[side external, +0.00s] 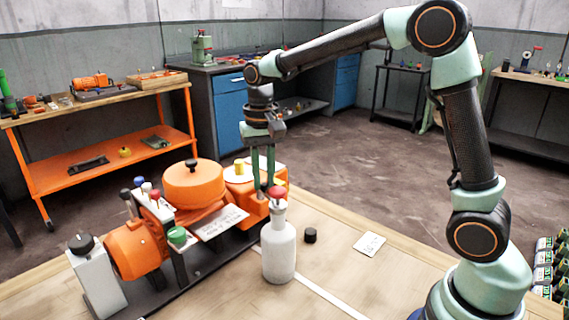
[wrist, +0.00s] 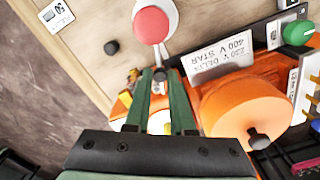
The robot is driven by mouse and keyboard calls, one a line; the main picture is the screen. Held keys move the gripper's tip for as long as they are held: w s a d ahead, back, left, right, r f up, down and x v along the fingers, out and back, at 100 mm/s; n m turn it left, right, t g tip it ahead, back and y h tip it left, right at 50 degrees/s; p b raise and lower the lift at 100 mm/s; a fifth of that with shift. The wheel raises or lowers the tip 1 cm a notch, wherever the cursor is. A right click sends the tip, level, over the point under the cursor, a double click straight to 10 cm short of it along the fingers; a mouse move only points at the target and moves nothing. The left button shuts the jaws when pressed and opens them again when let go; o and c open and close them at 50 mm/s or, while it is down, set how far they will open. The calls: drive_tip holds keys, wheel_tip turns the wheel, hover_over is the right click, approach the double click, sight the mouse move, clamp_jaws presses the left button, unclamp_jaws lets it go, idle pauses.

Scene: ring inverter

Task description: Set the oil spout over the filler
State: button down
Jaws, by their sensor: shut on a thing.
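A white oil bottle (side external: 278,250) with a red ball-shaped top (side external: 277,193) is upright at the bench's front middle. Whether its base touches the bench is unclear. In the wrist view, the red ball (wrist: 151,25) is beyond my fingertips, and the bottle's pale narrow spout (wrist: 160,62) runs back between them. My gripper (side external: 264,190) points down and is shut on this spout, beside the red top; its green fingers also show in the wrist view (wrist: 159,80). The orange machine (side external: 195,185) stands behind and left. A yellow cap (side external: 239,168) is on it; I cannot tell which part is the filler.
A black knob-like piece (side external: 310,236) and a white card (side external: 369,245) lie on the bench right of the bottle. A large orange drum (wrist: 245,110), a label plate (wrist: 218,60) and a green knob (wrist: 298,33) are close by on the machine. The bench's right side is mostly clear.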

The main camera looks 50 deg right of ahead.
drive_tip(key=shift+s+d+m, duration=0.1)
drive_tip(key=shift+d+m, duration=0.25)
drive_tip(key=shift+m, duration=0.35)
drive_tip(key=c, duration=0.8)
unclamp_jaws()
drive_tip(key=shift+o, duration=0.2)
wheel_tip(320, 180, up, 12)
drive_tip(key=shift+r, duration=0.1)
